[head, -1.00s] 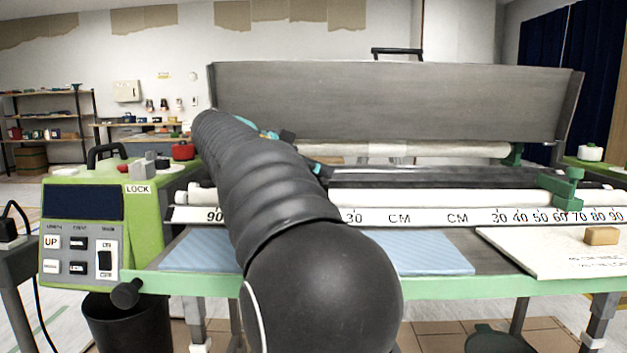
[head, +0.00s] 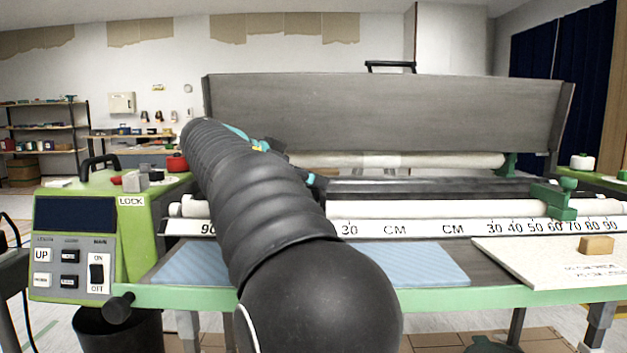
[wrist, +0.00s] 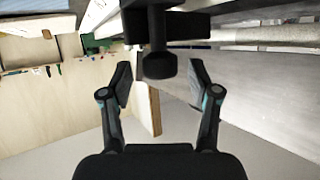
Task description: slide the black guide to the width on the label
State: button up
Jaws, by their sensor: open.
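In the wrist view, a black guide (wrist: 157,28) with a block, a short stem and a rounded knob hangs into the picture from the top. My gripper (wrist: 160,82) is open, one finger on each side of the knob, with gaps visible on both sides.
A green guide (head: 562,203) stands on the right part of the scale. A tan block (head: 597,245) lies on the pale board. A green control box (head: 135,215) with a knob stands at the left. A large grey panel (head: 390,110) rises behind the rollers.

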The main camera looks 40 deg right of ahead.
jog(key=v, duration=1)
jog(key=shift+a+r, duration=0.2)
jog(key=shift+a, duration=0.1)
jog(key=shift+s, duration=0.1)
